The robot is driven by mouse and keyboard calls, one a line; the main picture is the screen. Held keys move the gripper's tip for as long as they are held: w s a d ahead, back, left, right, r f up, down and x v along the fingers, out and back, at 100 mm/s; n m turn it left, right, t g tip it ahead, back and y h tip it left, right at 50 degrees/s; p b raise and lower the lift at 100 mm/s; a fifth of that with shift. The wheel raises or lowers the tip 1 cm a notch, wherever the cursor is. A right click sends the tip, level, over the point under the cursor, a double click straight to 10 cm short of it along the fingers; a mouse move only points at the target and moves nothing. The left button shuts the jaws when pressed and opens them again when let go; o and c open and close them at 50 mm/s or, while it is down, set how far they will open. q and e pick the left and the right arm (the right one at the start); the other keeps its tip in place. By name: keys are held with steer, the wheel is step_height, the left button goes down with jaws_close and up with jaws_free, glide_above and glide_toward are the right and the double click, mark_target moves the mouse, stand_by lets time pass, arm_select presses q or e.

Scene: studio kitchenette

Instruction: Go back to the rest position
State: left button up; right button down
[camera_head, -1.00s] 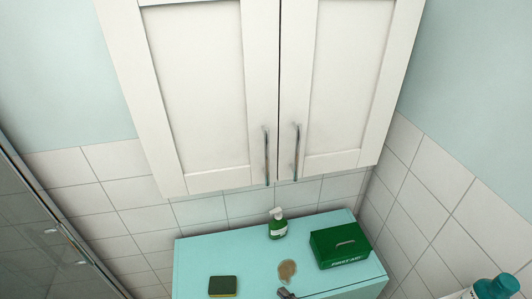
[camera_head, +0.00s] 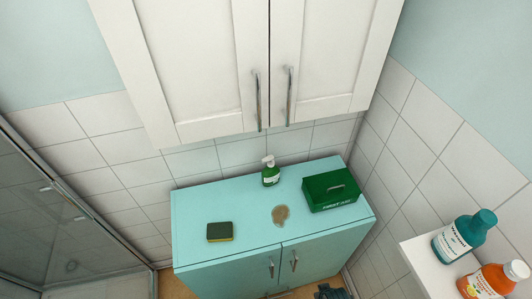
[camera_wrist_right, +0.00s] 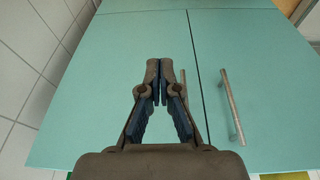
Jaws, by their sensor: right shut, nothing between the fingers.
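My right gripper (camera_wrist_right: 160,75) is shut and empty in the right wrist view, in front of the teal cabinet doors (camera_wrist_right: 115,75). In the head view a dark part of my right arm or gripper shows at the bottom edge, in front of the teal cabinet (camera_head: 225,265); its fingers cannot be made out there. My left gripper is not in view.
On the cabinet are a green sponge (camera_head: 220,232), a brown stain (camera_head: 281,215), a green pump bottle (camera_head: 270,174) and a first aid box (camera_head: 331,191). A white wall cupboard (camera_head: 205,65) hangs above. A teal bottle (camera_head: 460,238) and orange bottle (camera_head: 488,283) stand on a ledge at right.

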steer(key=s+f+g, duration=0.1)
steer(key=s+f, duration=0.2)
steer(key=f, duration=0.9)
steer(key=s+f, duration=0.3)
steer(key=f, duration=0.9)
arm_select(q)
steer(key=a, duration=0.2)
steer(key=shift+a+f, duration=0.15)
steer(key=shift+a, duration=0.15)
arm_select(e)
steer(key=s+d+f, duration=0.1)
steer(key=s+f, duration=0.4)
steer(key=s, duration=0.2)
steer(key=s+d+f+g, duration=0.1)
steer(key=s+f, duration=0.4)
steer(key=s, duration=0.3)
steer(key=shift+d+f, duration=0.25)
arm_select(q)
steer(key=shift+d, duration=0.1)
arm_select(e)
steer(key=shift+d, duration=0.1)
